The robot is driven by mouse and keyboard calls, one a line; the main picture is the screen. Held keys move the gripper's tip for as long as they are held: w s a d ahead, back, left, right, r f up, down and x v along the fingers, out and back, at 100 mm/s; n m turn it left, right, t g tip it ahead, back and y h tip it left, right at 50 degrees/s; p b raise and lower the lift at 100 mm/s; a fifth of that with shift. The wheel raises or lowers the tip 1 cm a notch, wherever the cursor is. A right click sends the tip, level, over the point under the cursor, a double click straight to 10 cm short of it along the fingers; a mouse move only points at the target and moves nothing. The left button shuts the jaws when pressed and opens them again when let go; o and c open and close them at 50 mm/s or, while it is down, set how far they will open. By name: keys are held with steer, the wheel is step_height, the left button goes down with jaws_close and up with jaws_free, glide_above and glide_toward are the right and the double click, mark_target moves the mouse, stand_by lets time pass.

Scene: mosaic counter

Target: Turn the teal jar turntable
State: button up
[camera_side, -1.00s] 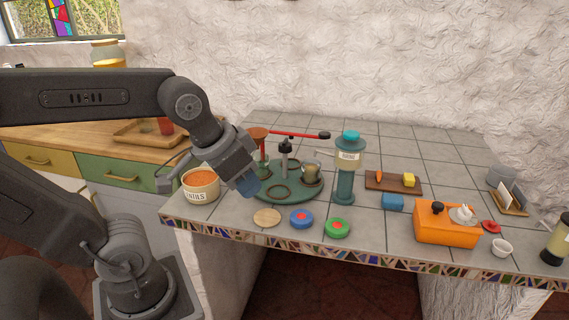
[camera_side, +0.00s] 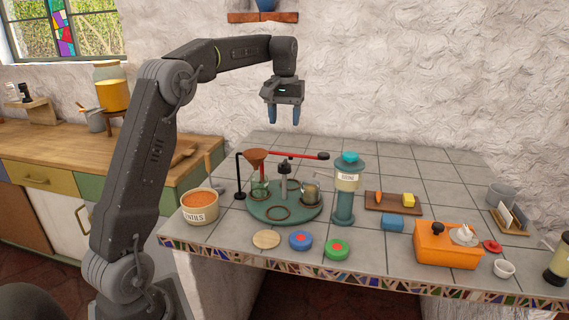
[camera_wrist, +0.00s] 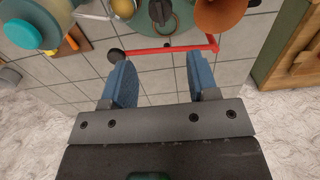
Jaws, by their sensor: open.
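The teal turntable (camera_side: 293,213) sits on the tiled counter left of its middle. A jar (camera_side: 259,188) stands on its left side under a brown funnel (camera_side: 256,157), and another jar with tan contents (camera_side: 310,192) stands on its right side. An empty ring shows at its front. A red bar (camera_side: 295,155) with a dark knob (camera_side: 323,156) extends above it. My gripper (camera_side: 283,115) is raised above and behind the turntable, pointing down, open and empty. In the wrist view its blue fingers (camera_wrist: 161,85) are apart, with the red bar (camera_wrist: 165,50) just beyond them.
A bowl of lentils (camera_side: 201,206) stands left of the turntable, and a teal-capped dispenser (camera_side: 345,190) close on its right. An orange box (camera_side: 446,245) is at right.

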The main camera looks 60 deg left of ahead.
mark_target(285, 161)
step_height(285, 161, down, 14)
steer(key=shift+r, duration=0.15)
stand_by(0.3)
steer(key=shift+c, duration=0.2)
steer(key=c, duration=1)
steer(key=shift+o, duration=0.2)
